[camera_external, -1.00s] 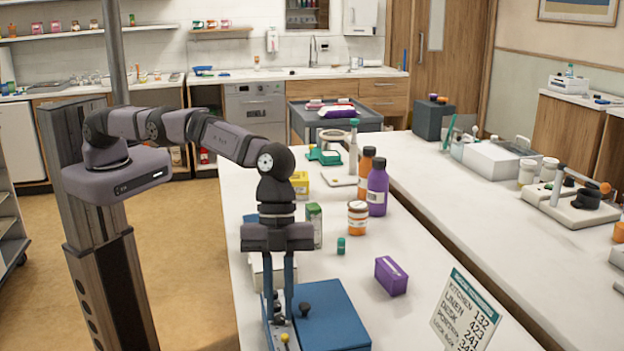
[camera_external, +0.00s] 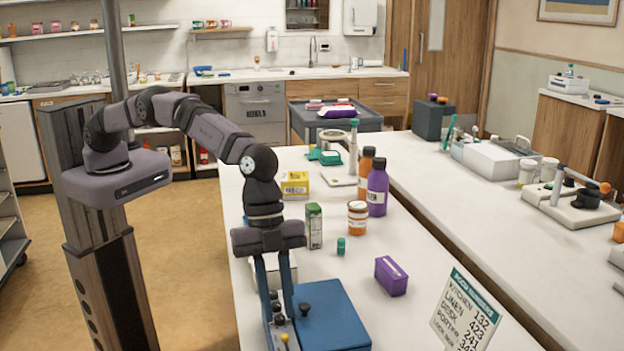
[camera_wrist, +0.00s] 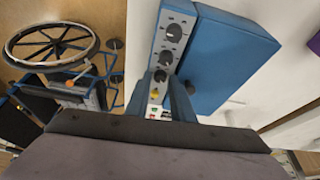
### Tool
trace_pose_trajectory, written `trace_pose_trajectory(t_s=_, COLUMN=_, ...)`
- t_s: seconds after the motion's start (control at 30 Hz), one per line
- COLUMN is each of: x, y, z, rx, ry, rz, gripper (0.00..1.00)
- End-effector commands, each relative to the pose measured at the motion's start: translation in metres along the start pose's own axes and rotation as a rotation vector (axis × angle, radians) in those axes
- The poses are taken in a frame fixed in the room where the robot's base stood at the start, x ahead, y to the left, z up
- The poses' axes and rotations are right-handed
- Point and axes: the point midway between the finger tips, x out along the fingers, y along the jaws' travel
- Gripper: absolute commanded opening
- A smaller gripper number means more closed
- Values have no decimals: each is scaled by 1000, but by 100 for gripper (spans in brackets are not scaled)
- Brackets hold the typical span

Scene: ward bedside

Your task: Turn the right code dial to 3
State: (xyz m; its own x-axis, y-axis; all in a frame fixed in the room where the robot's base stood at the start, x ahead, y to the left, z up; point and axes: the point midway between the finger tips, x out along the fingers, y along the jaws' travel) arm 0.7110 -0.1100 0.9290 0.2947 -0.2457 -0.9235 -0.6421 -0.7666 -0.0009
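A blue box (camera_external: 335,318) stands at the table's near left edge, with a grey panel of dials along its left side. In the wrist view the panel carries dark dials in a row, the far one (camera_wrist: 173,32), the middle one (camera_wrist: 167,57) and a third (camera_wrist: 160,76) near my fingers. Their settings are too small to read. A yellow knob (camera_external: 284,338) is on the same panel. My gripper (camera_external: 281,316) points down over the panel, its two blue fingers apart with dials visible between them. Whether a finger touches a dial is unclear.
A dark knob (camera_external: 304,309) sits on the box, close right of my fingers. A sign with number codes (camera_external: 466,315), a purple box (camera_external: 391,276), a green-topped carton (camera_external: 314,226) and bottles (camera_external: 377,192) stand farther off.

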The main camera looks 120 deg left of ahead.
Motion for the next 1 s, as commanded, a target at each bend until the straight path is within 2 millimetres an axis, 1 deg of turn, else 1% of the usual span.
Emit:
trace_pose_trajectory(t_s=0.3, x=-2, y=3, z=0, rx=-238, ry=-5, rz=-100, gripper=23)
trace_pose_trajectory(t_s=0.97, x=0, y=9, z=-3, rx=-647, ry=-2, rz=-269, gripper=23)
trace_pose_trajectory(t_s=1.0, x=-6, y=9, z=-4, rx=-647, ry=2, rz=-269, gripper=23)
